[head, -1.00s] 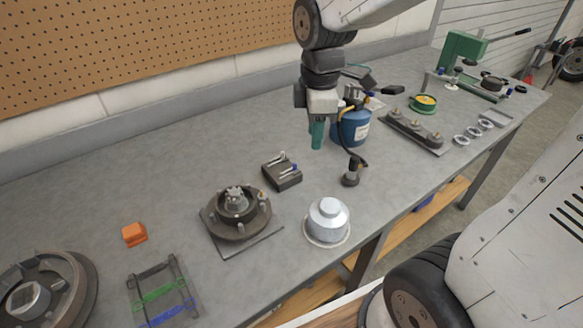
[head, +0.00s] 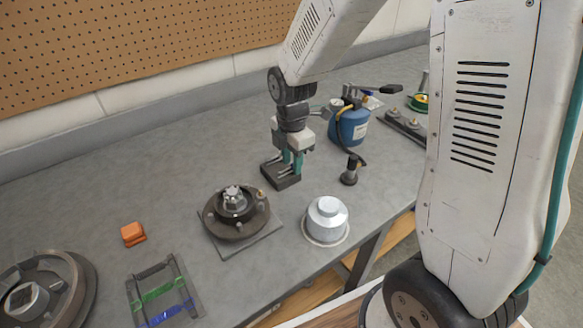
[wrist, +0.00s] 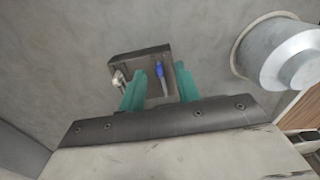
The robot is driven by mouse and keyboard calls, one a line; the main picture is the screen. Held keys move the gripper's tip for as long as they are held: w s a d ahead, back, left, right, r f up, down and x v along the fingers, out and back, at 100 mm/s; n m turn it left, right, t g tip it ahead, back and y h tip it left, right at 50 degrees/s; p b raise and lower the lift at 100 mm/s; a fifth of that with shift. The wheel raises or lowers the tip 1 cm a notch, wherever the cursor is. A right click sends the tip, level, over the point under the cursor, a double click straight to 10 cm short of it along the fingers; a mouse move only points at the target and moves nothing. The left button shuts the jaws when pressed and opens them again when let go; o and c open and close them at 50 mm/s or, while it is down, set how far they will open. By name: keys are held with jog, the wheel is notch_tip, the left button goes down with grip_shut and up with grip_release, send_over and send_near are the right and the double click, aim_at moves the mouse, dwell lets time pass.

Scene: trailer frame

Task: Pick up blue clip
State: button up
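The blue clip (wrist: 160,71) has a blue head and a grey shank. It lies on a small dark block (wrist: 126,62), which also shows in the head view (head: 281,182). My gripper (wrist: 161,82) has two teal fingers spread apart, one on each side of the clip in the wrist view. The fingers look apart from the clip. In the head view my gripper (head: 291,162) points down over the block and hides most of its top. A second clip, pale (wrist: 119,79), is beside the left finger.
A silver stepped cylinder (head: 326,218) stands right of the block, near the bench edge. A wheel hub on a plate (head: 237,213) is in front. A blue canister with a hose and torch (head: 350,127) stands behind right. Bench left of the block is clear.

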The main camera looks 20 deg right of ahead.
jog(key=shift+f, duration=0.15)
grip_shut()
notch_tip(320, 180, up, 14)
jog(key=shift+f, duration=0.25)
dwell(0.8)
